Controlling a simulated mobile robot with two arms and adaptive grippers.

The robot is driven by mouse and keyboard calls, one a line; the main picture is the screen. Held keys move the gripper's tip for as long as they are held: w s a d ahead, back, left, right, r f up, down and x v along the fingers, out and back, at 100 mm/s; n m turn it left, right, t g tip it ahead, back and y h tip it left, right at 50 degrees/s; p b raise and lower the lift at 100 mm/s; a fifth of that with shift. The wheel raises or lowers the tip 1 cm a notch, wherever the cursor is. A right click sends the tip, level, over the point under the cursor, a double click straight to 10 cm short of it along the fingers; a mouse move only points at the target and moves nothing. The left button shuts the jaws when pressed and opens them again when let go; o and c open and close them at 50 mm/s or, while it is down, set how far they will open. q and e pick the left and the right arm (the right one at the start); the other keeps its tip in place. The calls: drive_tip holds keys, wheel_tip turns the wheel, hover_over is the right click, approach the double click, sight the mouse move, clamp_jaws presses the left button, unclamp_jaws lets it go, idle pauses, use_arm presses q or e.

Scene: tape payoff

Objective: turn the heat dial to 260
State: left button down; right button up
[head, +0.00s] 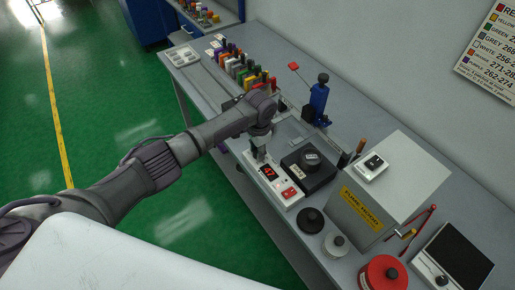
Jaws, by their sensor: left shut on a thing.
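A white control box (278,184) stands on the bench near its front edge, with a lit red display (268,172) and a red switch (290,192). The display's digits are too small to read surely. My left gripper (260,156) points down at the box's far end, beside the display, and is shut on the heat dial there. The fingers and wrist hide most or all of the dial, so its pointer and setting cannot be read. My right gripper is out of view.
A black unit with a round top (311,158) sits close right of the box. A fume hood box (362,215), a black round lid (310,220) and a red round container (384,274) stand nearer. A blue tool (319,100) and coloured items stand farther back. A wall chart (490,55) lists colours with number ranges.

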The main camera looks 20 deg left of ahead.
use_arm(q)
drive_tip(key=shift+r+m, duration=0.1)
drive_tip(key=shift+m, duration=1.5)
drive_tip(key=shift+w, duration=0.1)
drive_tip(key=c, duration=0.8)
unclamp_jaws()
drive_tip(key=shift+r, duration=0.15)
drive_tip(key=r, duration=1.1)
drive_tip(key=shift+s+d+r, duration=0.2)
drive_tip(key=shift+s+r, duration=0.1)
drive_tip(key=shift+s, duration=0.05)
